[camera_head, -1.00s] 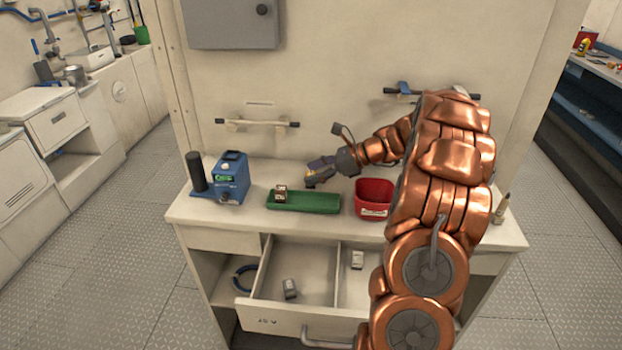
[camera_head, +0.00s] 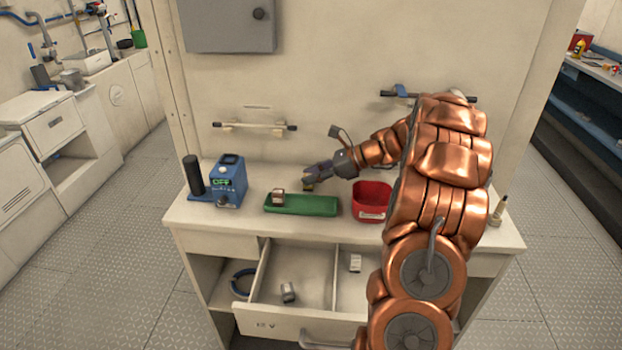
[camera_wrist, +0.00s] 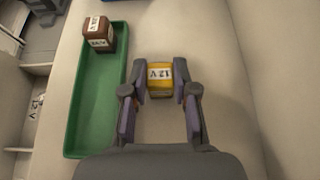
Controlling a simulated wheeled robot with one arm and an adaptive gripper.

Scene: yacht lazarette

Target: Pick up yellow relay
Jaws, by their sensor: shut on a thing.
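In the head view my gripper (camera_head: 308,180) is low over the counter, just behind the green tray, and a small yellow bit of the relay (camera_head: 308,187) shows under the fingers. I cannot tell whether the relay still touches the counter.
A green tray (camera_head: 310,205) with a brown relay (camera_head: 278,196) in it lies beside my gripper. A red bin (camera_head: 372,198) stands to the right, a blue device (camera_head: 229,180) to the left.

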